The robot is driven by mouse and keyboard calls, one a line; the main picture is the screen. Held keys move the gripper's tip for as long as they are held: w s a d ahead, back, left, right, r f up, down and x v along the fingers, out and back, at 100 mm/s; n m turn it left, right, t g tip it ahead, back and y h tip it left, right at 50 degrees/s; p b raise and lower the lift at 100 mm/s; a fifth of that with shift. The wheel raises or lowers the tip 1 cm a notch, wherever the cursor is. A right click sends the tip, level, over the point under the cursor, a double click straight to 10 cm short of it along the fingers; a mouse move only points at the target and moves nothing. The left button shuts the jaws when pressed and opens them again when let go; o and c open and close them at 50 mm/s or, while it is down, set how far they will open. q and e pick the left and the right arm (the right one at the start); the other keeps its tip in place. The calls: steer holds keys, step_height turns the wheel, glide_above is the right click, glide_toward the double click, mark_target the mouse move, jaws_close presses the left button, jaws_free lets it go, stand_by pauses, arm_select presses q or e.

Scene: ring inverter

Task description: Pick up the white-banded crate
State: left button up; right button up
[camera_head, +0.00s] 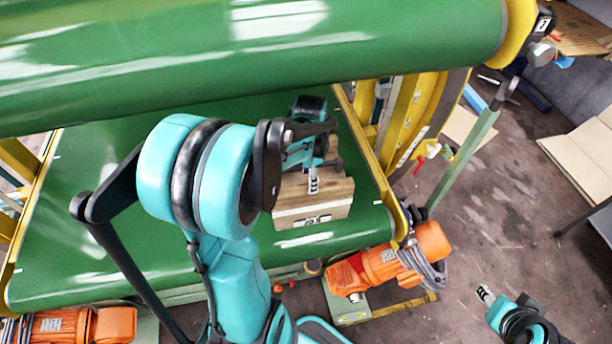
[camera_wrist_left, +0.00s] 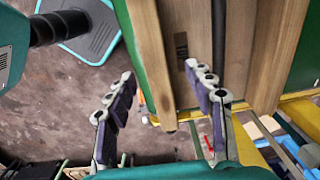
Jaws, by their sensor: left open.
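The wooden crate (camera_head: 327,192) with a white band on its near side sits on the green conveyor belt in the head view. My left gripper (camera_head: 314,182) is over it, and my left arm hides part of its far left. In the left wrist view the crate (camera_wrist_left: 151,50) shows as wooden walls with a dark gap. My left gripper (camera_wrist_left: 159,73) is open there. One wall lies between its fingers in the picture; contact cannot be told. My right gripper (camera_head: 484,293) is at the lower right of the head view, over the floor, away from the crate; its opening is unclear.
A big green roller (camera_head: 240,60) spans the top of the head view above the belt (camera_head: 80,240). Yellow side rails (camera_head: 368,145) edge the belt. An orange motor (camera_head: 390,262) stands at its near right corner. Open floor (camera_head: 490,200) lies to the right.

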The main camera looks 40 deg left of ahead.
mark_target(306, 183)
arm_select(q)
steer(key=shift+a+f, duration=0.15)
steer(key=shift+f, duration=0.1)
steer(key=f, duration=0.2)
steer(key=f+b, duration=0.1)
steer(key=f, duration=0.2)
steer(key=d+f+b, duration=0.1)
steer(key=f, duration=0.1)
steer(key=shift+w+d+f, duration=0.1)
steer(key=shift+f, duration=0.1)
steer(key=shift+r, duration=0.1)
jaws_close()
